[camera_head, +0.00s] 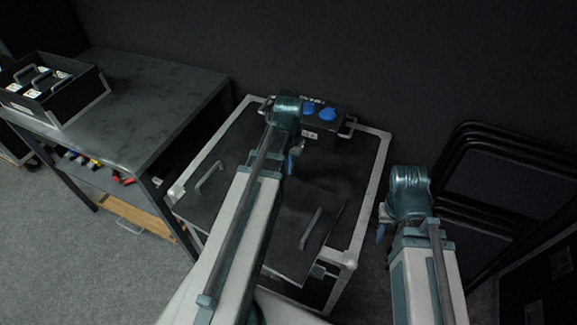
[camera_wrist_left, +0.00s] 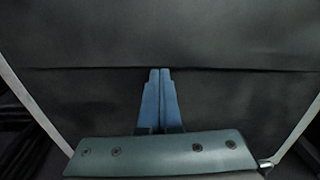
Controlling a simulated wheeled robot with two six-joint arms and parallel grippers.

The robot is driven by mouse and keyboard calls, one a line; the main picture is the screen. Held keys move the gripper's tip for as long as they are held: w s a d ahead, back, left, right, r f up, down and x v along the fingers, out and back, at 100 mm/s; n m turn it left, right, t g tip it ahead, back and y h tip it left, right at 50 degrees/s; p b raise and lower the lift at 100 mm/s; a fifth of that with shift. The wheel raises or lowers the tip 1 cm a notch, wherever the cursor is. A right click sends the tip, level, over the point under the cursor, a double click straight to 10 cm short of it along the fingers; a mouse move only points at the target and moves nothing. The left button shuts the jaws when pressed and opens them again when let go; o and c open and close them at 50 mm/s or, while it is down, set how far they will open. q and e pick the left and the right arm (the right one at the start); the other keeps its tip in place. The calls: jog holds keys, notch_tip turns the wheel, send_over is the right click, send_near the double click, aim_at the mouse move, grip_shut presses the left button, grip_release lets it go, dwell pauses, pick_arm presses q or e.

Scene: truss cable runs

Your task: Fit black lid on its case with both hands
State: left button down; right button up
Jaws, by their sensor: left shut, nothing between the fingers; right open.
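The black lid (camera_head: 292,215) is a dark panel with two grey bar handles, one at its left (camera_head: 208,178) and one at its right (camera_head: 310,228). It lies over the near part of the silver-edged case (camera_head: 371,190), and my left arm covers its middle. My left gripper (camera_head: 290,163) is shut and empty above the case; its blue fingers also show in the left wrist view (camera_wrist_left: 160,98), over dark panel with a seam or edge across it. My right gripper (camera_head: 380,234) is open and empty, just right of the case's right rim.
A black box with blue sockets (camera_head: 338,118) sits at the case's back edge. A dark table (camera_head: 150,100) at the left holds a black crate (camera_head: 75,103). Folded black chairs (camera_head: 480,205) lean at the right, near my right arm. Grey carpet is open at lower left.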

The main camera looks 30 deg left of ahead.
pick_arm(q)
notch_tip(320, 180, up, 9)
jog(key=p, duration=0.7)
jog(key=shift+f+p, duration=0.2)
jog(key=shift+p, duration=0.2)
pick_arm(e)
notch_tip(320, 180, up, 9)
jog(key=shift+a+f, duration=0.2)
jog(key=shift+a, duration=0.2)
jog(key=shift+s, duration=0.1)
